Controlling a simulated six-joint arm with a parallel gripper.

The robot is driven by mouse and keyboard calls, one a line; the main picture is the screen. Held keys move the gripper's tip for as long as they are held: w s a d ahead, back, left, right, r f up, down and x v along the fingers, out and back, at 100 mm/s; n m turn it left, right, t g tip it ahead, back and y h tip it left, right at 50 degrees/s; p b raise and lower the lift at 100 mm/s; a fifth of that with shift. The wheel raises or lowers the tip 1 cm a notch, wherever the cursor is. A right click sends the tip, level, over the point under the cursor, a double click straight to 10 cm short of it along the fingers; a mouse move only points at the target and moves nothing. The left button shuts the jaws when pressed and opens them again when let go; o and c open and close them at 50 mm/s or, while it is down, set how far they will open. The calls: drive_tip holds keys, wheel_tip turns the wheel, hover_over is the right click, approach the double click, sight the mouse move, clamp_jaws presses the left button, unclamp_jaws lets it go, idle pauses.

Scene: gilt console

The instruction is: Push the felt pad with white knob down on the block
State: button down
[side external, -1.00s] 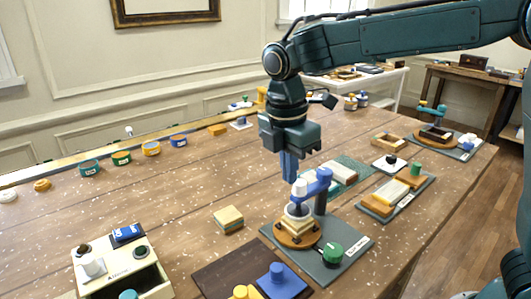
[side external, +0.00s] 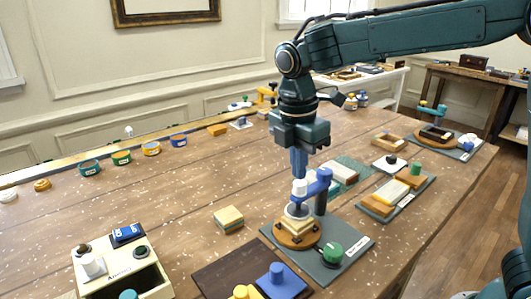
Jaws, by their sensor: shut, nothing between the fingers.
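The white knob (side external: 299,188) stands upright through the end of a blue arm (side external: 319,184) on a post. From this angle I cannot tell whether the pad touches the block. My gripper (side external: 299,176) is shut and empty, with its blue fingers pointing down directly above the knob. The fingertips are at or very near the knob's top; I cannot tell whether they touch.
The press stands on a grey plate (side external: 345,262) with a green knob (side external: 332,252). A stacked block (side external: 228,219) is to its left. A cream box (side external: 118,268) is at front left, and a tray of blocks (side external: 410,196) at right. The table between the stacked block and the back cups is clear.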

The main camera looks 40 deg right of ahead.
drive_tip(key=shift+r, duration=3.15)
drive_tip(key=s+d+r+m+t, duration=0.2)
drive_tip(key=s+d+m, duration=0.5)
drive_tip(key=s+d, duration=0.1)
drive_tip(key=s+d+f+m+t, duration=0.1)
drive_tip(key=s+f+m, duration=0.2)
drive_tip(key=s+m, duration=0.2)
drive_tip(key=s+d+f+m+t+y, duration=0.1)
drive_tip(key=s+d+f+m+t, duration=0.1)
drive_tip(key=s+m, duration=0.4)
drive_tip(key=shift+s+d+f+t, duration=0.3)
drive_tip(key=shift+s+f, duration=0.35)
drive_tip(key=shift+s, duration=0.75)
drive_tip(key=c, duration=2.1)
unclamp_jaws()
